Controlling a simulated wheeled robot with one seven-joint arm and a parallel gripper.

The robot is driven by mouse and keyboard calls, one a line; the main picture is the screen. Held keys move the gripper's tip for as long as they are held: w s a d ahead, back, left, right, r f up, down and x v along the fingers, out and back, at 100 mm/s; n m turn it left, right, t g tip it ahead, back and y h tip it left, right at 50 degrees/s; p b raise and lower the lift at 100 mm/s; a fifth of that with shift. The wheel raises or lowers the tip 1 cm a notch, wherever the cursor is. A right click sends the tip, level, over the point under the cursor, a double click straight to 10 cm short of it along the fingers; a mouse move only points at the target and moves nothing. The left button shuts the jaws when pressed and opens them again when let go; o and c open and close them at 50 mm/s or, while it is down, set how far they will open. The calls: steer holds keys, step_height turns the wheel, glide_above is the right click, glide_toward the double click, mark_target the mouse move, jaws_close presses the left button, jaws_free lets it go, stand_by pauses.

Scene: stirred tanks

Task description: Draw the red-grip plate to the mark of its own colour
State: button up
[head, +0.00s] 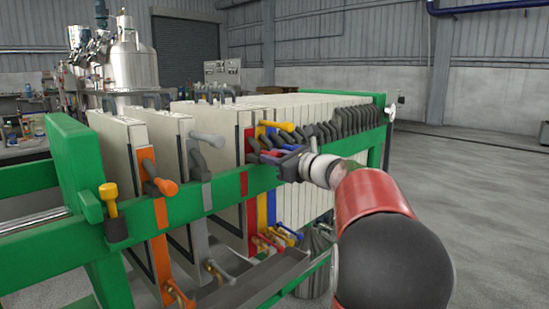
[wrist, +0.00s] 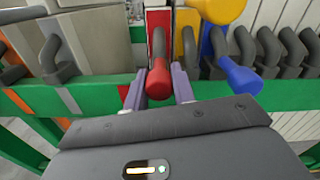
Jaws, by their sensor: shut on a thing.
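The red-grip plate shows its red edge strip (head: 250,145) in the head view, in front of the yellow-strip and blue-strip plates. Its red grip (wrist: 158,82) is in the middle of the wrist view. My gripper (wrist: 158,88) has one pale finger on each side of this grip and is shut on it. In the head view my gripper (head: 278,160) reaches the green rail from the right and partly hides the grip.
The yellow grip (wrist: 216,10) and blue grip (wrist: 238,76) are close to the right of my gripper. An orange-grip plate (head: 147,210) and a grey-grip plate (head: 190,160) stand toward the near end, with a gap before the red plate. The green rail (head: 230,185) runs alongside.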

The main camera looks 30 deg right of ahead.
steer(key=shift+a, duration=0.1)
jaws_close()
steer(key=shift+s+a+b, duration=0.15)
steer(key=shift+a+b, duration=0.15)
steer(key=a, duration=0.1)
steer(key=s+a+b, duration=0.1)
steer(key=a, duration=0.3)
steer(key=shift+s+b, duration=0.4)
steer(key=o, duration=1)
jaws_free()
steer(key=shift+c, duration=0.2)
steer(key=v, duration=0.8)
steer(key=shift+b, duration=0.3)
